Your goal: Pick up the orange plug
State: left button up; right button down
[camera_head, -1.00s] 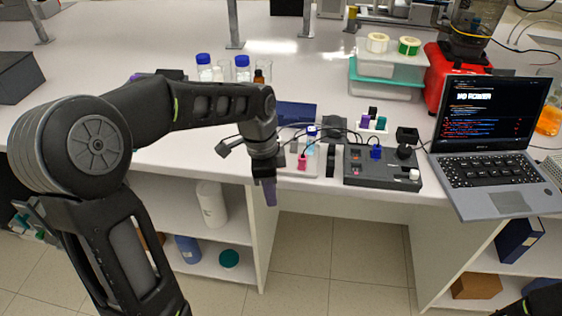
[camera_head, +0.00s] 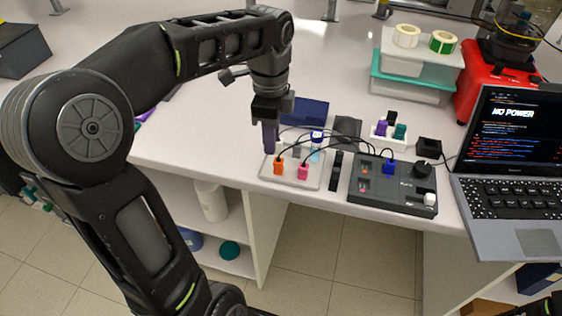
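The orange plug (camera_head: 278,168) stands upright at the left of a flat light-grey plate near the bench's front edge. A dark cable runs from its top. A pink plug (camera_head: 303,172) stands just to its right on the same plate. My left gripper (camera_head: 270,150) points down above and slightly left of the orange plug, its fingertips close to the plug's top. The fingers overlap in this view, so their opening is hidden. My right gripper is out of view.
A black control box (camera_head: 392,187) with a blue plug (camera_head: 389,167) stands to the right. Behind it is a white holder with several coloured plugs. A laptop (camera_head: 514,170) reading "NO POWER" is at the far right. Cables cross between plate and box.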

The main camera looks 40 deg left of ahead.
aim_at(278, 165)
pick_arm(q)
jog(key=shift+w+f, duration=0.15)
jog(key=shift+f, duration=1.25)
notch_tip(278, 165, down, 5)
jog(key=shift+w+d+f+p, duration=0.1)
jog(key=shift+p, duration=0.35)
jog(key=shift+c, duration=0.4)
grip_shut()
